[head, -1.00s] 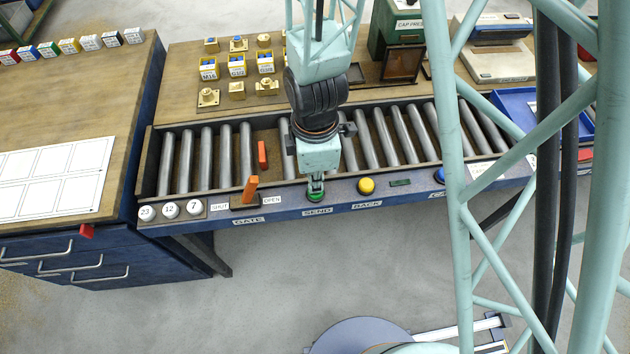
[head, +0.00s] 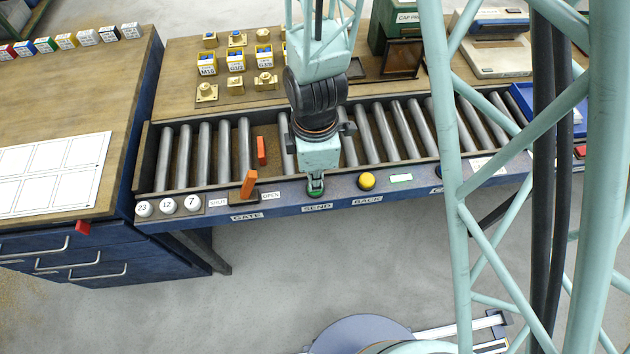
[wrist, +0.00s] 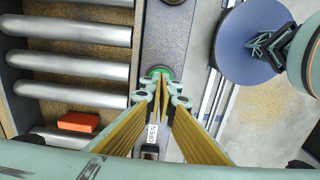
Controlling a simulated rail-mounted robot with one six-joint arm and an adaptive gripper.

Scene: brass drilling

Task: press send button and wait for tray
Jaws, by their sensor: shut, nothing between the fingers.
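The green send button (head: 315,192) is on the blue front rail of the conveyor, above the SEND label. It also shows in the wrist view (wrist: 160,71). My gripper (head: 316,184) is shut and empty, pointing down with its fingertips at the button. In the wrist view my gripper (wrist: 161,90) has its tips together over the button's near edge; I cannot tell how far the button is pressed. A blue tray (head: 522,99) is at the right end of the conveyor, partly hidden by the pale green lattice.
The roller conveyor (head: 217,155) has bare rollers on the left. An orange gate lever (head: 249,184) and orange block (head: 262,151) stand left of my gripper. A yellow button (head: 367,181) and a lit pale-green indicator (head: 401,178) are to the right. Brass parts (head: 206,92) stand behind.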

